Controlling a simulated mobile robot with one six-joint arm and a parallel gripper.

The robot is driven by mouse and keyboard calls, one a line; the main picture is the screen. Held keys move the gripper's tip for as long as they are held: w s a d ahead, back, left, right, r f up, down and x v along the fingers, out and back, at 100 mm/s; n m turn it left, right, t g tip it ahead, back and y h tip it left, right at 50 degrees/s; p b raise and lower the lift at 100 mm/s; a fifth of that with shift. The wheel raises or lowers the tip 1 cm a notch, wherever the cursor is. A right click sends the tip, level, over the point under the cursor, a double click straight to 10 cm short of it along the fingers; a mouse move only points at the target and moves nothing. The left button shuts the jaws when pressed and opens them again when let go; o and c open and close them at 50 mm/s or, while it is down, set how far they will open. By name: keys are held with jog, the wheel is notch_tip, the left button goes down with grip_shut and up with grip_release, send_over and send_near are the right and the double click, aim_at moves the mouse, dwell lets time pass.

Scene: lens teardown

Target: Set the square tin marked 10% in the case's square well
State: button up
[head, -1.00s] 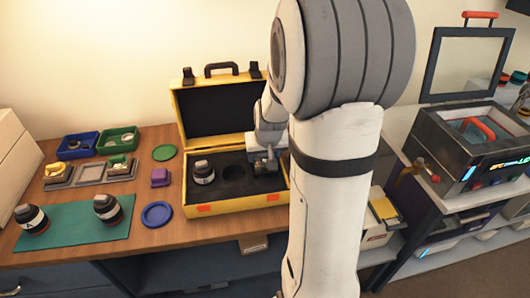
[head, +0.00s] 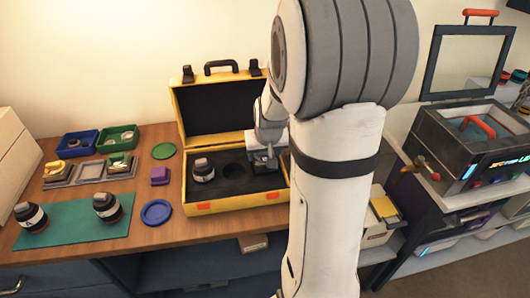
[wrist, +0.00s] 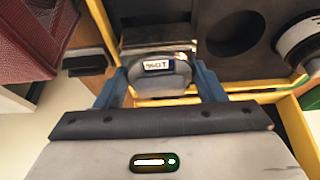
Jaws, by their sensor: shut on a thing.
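My gripper (wrist: 158,88) is shut on the square tin (wrist: 160,72), a grey metal piece whose small white label reads roughly 10%, upside down. In the head view, my gripper (head: 264,160) is over the right part of the open yellow case (head: 232,205), and my arm partly covers it. The case's black insert has a round well (head: 234,172) left of my gripper. The square well is hidden under the gripper and tin, so I cannot tell whether the tin is seated in it or above it.
A black-and-white lens (head: 203,170) stands in the case's left part. The case's raised lid (head: 222,108) stands behind.

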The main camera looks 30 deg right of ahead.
jog(key=shift+f+b, duration=1.35)
jog(key=shift+f, duration=0.15)
jog(key=o, duration=1.1)
jog(key=shift+a, duration=0.1)
jog(key=shift+c, duration=1.1)
jog(key=shift+o, duration=0.3)
